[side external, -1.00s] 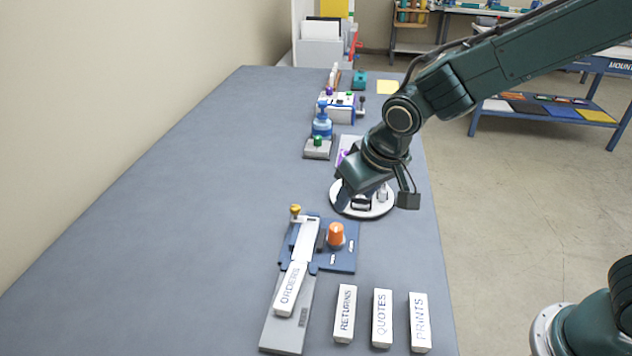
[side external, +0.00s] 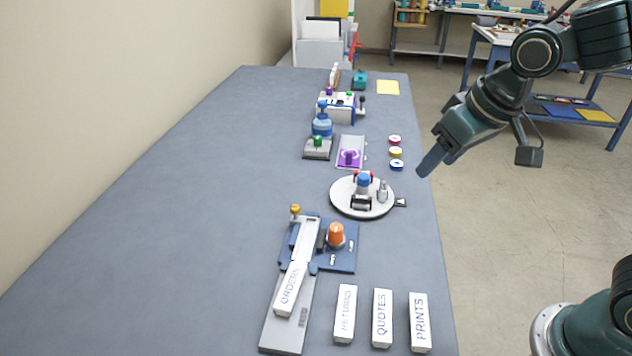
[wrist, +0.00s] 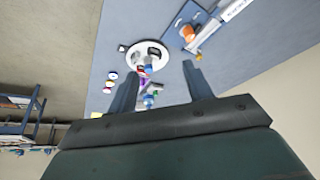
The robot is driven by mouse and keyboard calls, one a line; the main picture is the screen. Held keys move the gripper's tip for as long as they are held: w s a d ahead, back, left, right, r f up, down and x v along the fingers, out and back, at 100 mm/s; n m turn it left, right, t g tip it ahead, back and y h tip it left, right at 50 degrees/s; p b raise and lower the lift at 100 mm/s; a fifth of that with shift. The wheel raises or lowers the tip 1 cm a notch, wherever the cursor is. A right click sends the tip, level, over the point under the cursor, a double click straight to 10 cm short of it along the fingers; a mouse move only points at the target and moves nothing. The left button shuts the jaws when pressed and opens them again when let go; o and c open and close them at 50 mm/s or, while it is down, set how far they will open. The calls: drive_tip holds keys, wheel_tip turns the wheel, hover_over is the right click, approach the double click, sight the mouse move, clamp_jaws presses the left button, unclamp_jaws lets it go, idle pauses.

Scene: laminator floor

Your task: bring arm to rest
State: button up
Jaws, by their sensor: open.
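My gripper (side external: 432,162) is in the air near the right edge of the table, to the right of the round white turntable in the side view. In the wrist view my gripper (wrist: 162,82) shows two dark fingers apart with nothing held between them. The grey-blue table (side external: 190,190) lies below and to the left. The turntable (side external: 343,202) carries a small device with red and blue parts (side external: 363,182) and a grey bottle-like piece (side external: 382,193). My gripper is apart from all of these.
Three small rolls (side external: 396,152) sit near the table's right edge, close to my gripper. A blue fixture (side external: 342,258) with an orange knob (side external: 336,235) and an ORDERS block (side external: 288,288) stand in front. RETURNS (side external: 345,313), QUOTES (side external: 382,318) and PRINTS (side external: 420,320) blocks lie nearby. The table's left is clear.

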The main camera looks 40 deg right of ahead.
drive_tip(key=s+d+r, duration=0.1)
drive_tip(key=s+d, duration=0.1)
drive_tip(key=s, duration=0.4)
drive_tip(key=s+d+r, duration=0.1)
drive_tip(key=s+d, duration=0.2)
drive_tip(key=s, duration=0.4)
drive_tip(key=shift+s+r+t, duration=0.15)
drive_tip(key=shift+r+t, duration=0.15)
idle(0.4)
